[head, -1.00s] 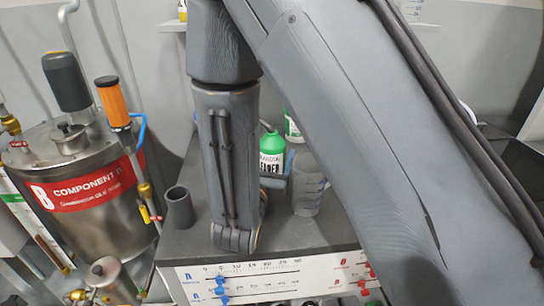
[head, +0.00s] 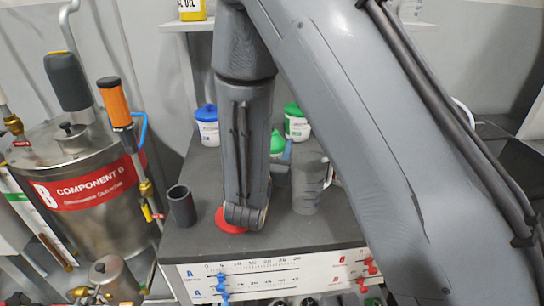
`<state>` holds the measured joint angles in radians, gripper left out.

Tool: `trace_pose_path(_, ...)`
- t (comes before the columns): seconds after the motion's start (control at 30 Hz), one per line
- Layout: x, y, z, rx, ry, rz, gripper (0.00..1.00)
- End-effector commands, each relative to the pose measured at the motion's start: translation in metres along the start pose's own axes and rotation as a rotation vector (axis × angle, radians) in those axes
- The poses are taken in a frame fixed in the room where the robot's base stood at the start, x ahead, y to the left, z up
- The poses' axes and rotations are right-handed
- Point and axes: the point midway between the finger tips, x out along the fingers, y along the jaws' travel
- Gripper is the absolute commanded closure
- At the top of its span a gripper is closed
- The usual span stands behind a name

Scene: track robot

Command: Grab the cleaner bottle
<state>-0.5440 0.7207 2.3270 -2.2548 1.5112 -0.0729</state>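The green cleaner bottle (head: 277,143) stands on the dark bench top, behind my arm. Only its green upper part shows to the right of my forearm; its label and lower body are hidden. My gripper (head: 284,170) is mostly hidden behind my forearm. A grey part and a small blue part of the arm's end show just in front of and beside the bottle. I cannot see its fingertips, or whether it touches the bottle.
A clear jug (head: 308,188) stands close to the right of my arm's end. A dark cup (head: 181,205) and a red disc (head: 230,220) are on the left. White tubs with a blue lid (head: 206,126) and a green lid (head: 296,122) stand behind.

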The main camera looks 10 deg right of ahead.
Motion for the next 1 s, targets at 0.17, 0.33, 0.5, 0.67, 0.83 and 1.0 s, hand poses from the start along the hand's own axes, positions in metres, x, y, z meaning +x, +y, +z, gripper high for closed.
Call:
trace_pose_path(0.17, 0.0, 0.0, 0.001, 0.001, -0.002, 0.0, 0.83)
trace_pose_path(0.33, 0.0, 0.0, 0.001, 0.001, -0.002, 0.0, 0.83)
trace_pose_path(0.5, 0.0, 0.0, 0.007, 0.003, -0.003, 0.0, 0.83)
trace_pose_path(0.67, 0.0, 0.0, 0.02, 0.003, -0.004, 0.0, 0.83)
trace_pose_path(0.83, 0.0, 0.0, 0.04, 0.004, -0.004, 0.0, 0.83)
trace_pose_path(1.0, 0.0, 0.0, 0.059, 0.004, -0.004, 0.0, 0.83)
